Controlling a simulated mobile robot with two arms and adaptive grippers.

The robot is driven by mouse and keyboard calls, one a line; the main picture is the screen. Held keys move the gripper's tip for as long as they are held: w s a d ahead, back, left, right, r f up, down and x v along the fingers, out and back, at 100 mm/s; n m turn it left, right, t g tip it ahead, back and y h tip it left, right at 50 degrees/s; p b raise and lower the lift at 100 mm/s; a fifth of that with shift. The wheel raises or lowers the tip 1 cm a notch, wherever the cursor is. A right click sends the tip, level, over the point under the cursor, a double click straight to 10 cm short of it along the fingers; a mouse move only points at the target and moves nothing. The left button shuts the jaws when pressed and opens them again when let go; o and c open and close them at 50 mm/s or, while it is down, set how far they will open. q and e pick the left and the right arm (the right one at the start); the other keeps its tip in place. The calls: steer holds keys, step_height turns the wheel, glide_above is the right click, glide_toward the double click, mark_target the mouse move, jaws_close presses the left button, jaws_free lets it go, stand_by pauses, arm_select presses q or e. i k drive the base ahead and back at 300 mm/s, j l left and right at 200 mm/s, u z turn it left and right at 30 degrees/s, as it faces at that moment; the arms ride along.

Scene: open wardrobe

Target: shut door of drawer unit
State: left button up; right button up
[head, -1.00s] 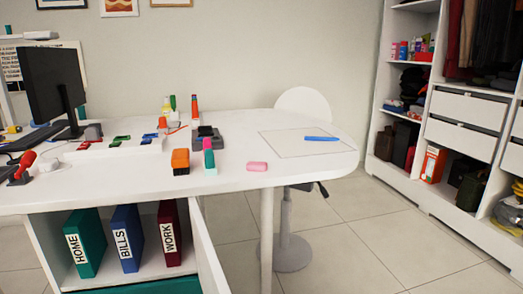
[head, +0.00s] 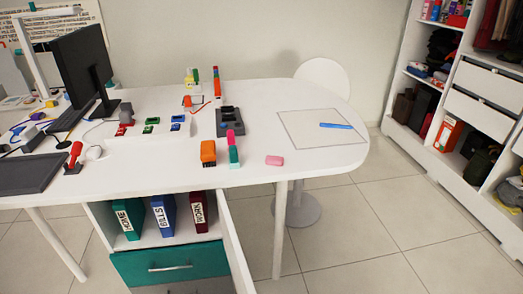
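The drawer unit (head: 100,236) stands under the white desk in the head view. Its white door (head: 236,246) stands open, swung out on the right side and seen nearly edge-on. Inside, a green HOME binder (head: 128,218), a blue binder (head: 163,214) and a dark red WORK binder (head: 199,211) stand upright on the upper shelf. Below them is a teal drawer front (head: 168,263) with a silver handle, which looks shut. Neither of my grippers shows.
The white desk (head: 330,159) carries a monitor, several small stationery items, a pink eraser (head: 274,160) and a blue pen (head: 336,126). A desk leg (head: 280,230) stands right of the door. A white chair (head: 322,76) is behind. Open tiled floor lies to the right; a wardrobe (head: 483,90) stands far right.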

mark_target(247, 273)
steer(key=i+l+u, duration=0.15)
steer(key=u, duration=0.2)
steer(key=i+l+u, duration=0.1)
steer(key=l+u, duration=0.25)
steer(key=i+l+u, duration=0.1)
steer(key=l+u, duration=0.6)
